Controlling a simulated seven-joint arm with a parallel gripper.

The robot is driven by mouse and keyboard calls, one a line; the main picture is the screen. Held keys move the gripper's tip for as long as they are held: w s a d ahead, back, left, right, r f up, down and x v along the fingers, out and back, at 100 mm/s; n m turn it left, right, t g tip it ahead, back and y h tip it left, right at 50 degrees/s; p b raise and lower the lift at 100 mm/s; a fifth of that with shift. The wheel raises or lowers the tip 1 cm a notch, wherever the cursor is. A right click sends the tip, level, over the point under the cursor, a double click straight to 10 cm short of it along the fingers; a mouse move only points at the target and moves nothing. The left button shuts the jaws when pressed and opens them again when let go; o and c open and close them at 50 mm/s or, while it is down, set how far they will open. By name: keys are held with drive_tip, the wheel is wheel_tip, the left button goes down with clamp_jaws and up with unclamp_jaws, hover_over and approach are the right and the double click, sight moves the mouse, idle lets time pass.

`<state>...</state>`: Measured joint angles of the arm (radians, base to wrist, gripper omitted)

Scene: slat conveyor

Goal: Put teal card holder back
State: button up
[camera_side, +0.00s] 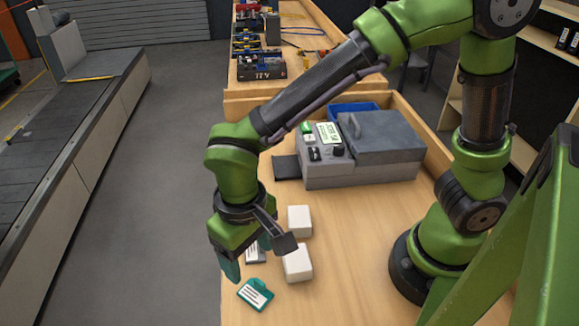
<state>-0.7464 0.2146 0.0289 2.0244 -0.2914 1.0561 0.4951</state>
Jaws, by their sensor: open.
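A teal card holder (256,294) with a white lined label lies flat near the front left edge of the wooden bench. My gripper (247,265) points down above the bench, just behind the card holder in the picture. It is open, with one teal fingertip hanging over the bench's left edge. A second card with a white lined label (255,254) shows partly behind the gripper; its upper part is hidden. I see nothing held between the fingers.
Two white blocks (299,220) (297,263) stand right of my gripper. A grey machine (360,172) with a control panel and a dark side plate (287,167) stands behind, near a blue bin (353,110). A slat conveyor (60,120) runs at left.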

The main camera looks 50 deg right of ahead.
drive_tip(key=s+d+r+m+t+y, duration=0.1)
drive_tip(key=d+r+m+t, duration=0.1)
drive_tip(key=d+r, duration=0.4)
drive_tip(key=d+r+m+t+y, duration=0.1)
drive_tip(key=d+r+t, duration=0.4)
drive_tip(key=d, duration=1)
wheel_tip(320, 180, up, 2)
drive_tip(key=shift+s+d+r+m, duration=0.1)
drive_tip(key=shift+s+d+m, duration=0.15)
drive_tip(key=shift+s+m, duration=0.2)
drive_tip(key=shift+w, duration=0.1)
